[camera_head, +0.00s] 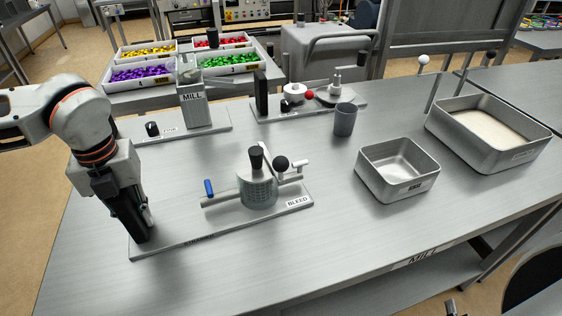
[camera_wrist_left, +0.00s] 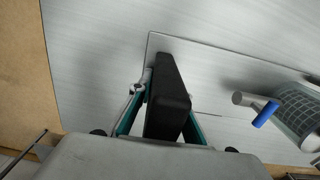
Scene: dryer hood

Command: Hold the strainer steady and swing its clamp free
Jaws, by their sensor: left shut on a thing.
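The strainer (camera_head: 258,190) is a grey mesh cylinder with a black knob on top, upright on a flat metal base plate (camera_head: 222,226). A black ball on a lever (camera_head: 281,164), which may be its clamp, sits at its upper right beside a light metal bracket. A pipe with a blue handle (camera_head: 208,188) sticks out to its left, also in the left wrist view (camera_wrist_left: 266,114). My left gripper (camera_head: 138,222) is shut on a black upright bar (camera_wrist_left: 168,95) at the plate's left end, apart from the strainer. A small dark piece at the bottom edge may be my right gripper (camera_head: 452,307).
An empty metal bin (camera_head: 397,169) and a larger tray of pale material (camera_head: 490,133) stand to the right. A grey cup (camera_head: 345,120) and the mill (camera_head: 191,103) stand behind. The bench front (camera_head: 330,255) is clear.

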